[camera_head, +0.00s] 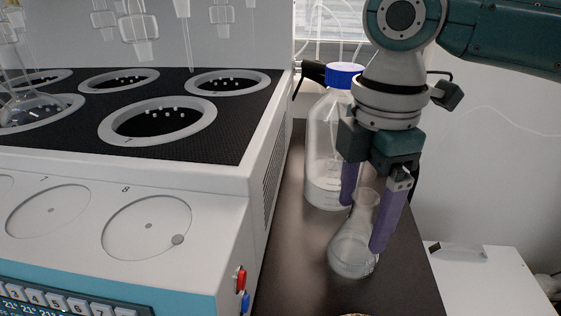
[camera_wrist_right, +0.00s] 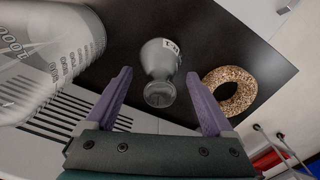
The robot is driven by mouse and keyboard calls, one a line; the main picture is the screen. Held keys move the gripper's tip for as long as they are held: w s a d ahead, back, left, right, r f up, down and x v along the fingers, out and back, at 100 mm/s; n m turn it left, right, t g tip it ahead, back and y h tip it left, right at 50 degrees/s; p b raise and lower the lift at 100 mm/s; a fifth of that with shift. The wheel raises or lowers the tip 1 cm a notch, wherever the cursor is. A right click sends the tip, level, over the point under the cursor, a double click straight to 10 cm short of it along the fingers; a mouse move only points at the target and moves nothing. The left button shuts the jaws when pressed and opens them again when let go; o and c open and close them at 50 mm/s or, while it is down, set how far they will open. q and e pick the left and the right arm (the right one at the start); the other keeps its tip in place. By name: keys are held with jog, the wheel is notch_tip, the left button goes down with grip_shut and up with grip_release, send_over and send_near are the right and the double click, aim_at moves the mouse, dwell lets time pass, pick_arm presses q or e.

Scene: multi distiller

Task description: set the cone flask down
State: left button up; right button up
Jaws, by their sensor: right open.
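The clear glass cone flask (camera_head: 350,256) stands upright on the dark bench top, to the right of the white distiller. My right gripper (camera_head: 364,226) comes down from above with its purple fingers apart, one on each side of the flask's neck. In the right wrist view the flask (camera_wrist_right: 160,62) lies between and beyond the two open fingers (camera_wrist_right: 163,88), with a visible gap on both sides. My left gripper is not in view.
A large clear bottle (camera_head: 324,150) with a blue cap stands close behind the flask. A cork ring (camera_wrist_right: 230,91) lies on the bench near the flask. The distiller's side wall (camera_head: 268,180) borders the bench on the left. A lower white surface (camera_head: 490,285) is at the right.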

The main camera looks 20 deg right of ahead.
notch_tip(320, 180, up, 10)
jog(key=p, duration=0.2)
jog(key=s+a+f+m+t+y, duration=0.1)
jog(key=s+a+f+m, duration=0.2)
jog(key=s+a+f+m+t+y, duration=0.1)
jog(key=s+a+f+m, duration=0.1)
jog(key=s+a+f, duration=0.1)
jog(key=s+a+f+m+t, duration=0.1)
jog(key=s+a+f+m, duration=0.2)
jog(key=s+f, duration=0.1)
jog(key=shift+s+a+m+y, duration=0.3)
jog(key=shift+s+a+y, duration=0.1)
jog(key=s+d+m+h, duration=0.1)
jog(key=s+d+m, duration=0.3)
jog(key=s+d+m+h, duration=0.1)
jog(key=d, duration=0.1)
jog(key=shift+s+d+f+m+t+h, duration=0.15)
jog(key=shift+s+f+m+t+h, duration=0.15)
jog(key=shift+s+f+m, duration=0.1)
